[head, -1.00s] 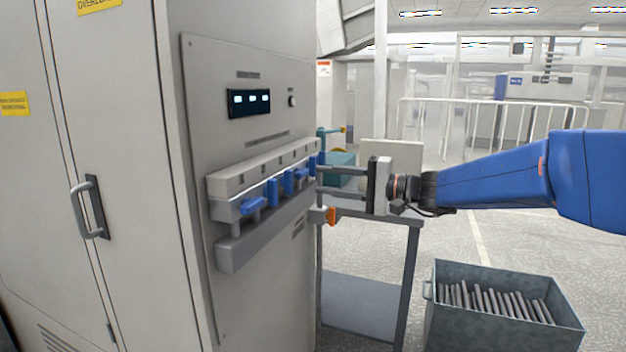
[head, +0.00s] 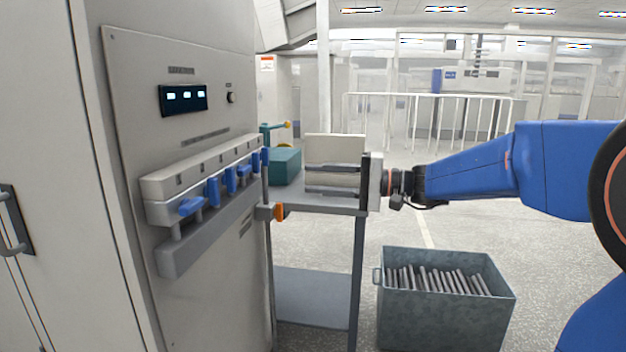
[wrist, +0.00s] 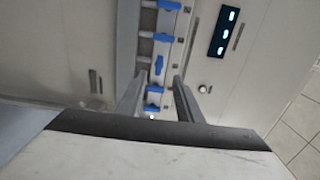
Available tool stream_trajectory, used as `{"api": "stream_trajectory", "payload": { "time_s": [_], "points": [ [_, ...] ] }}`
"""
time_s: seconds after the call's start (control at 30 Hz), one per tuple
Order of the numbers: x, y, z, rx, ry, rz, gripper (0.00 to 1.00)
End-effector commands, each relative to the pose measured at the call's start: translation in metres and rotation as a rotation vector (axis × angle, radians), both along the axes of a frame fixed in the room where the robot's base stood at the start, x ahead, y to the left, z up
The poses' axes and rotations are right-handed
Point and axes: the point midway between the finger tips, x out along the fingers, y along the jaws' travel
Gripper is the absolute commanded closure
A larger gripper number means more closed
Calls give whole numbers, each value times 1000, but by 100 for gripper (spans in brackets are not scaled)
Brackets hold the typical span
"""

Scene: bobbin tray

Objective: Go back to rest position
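My gripper (head: 335,181) points left toward the grey machine panel and stands apart from it, in front of the cart. Its two long fingers are spread with nothing between them. In the wrist view the fingers (wrist: 158,98) are also apart, and the row of blue levers (wrist: 160,62) lies beyond them. In the head view the blue levers (head: 230,179) sit along a light grey rail (head: 200,165) on the panel, at differing angles.
A cart (head: 318,207) with a teal box (head: 284,166) on top stands beside the machine. A metal bin (head: 440,318) of grey rods is on the floor below my arm. A cabinet handle (head: 12,220) is at far left. Open floor lies behind the cart.

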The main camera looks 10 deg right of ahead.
Motion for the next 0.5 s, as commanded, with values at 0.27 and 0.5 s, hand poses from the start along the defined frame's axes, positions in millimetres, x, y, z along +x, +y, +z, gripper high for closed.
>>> {"api": "stream_trajectory", "payload": {
  "time_s": [0.27,0.5],
  "points": [
    [-4,2,-2,-12,2,4,67],
    [-68,17,-47,-233,57,53,67]
  ]
}}
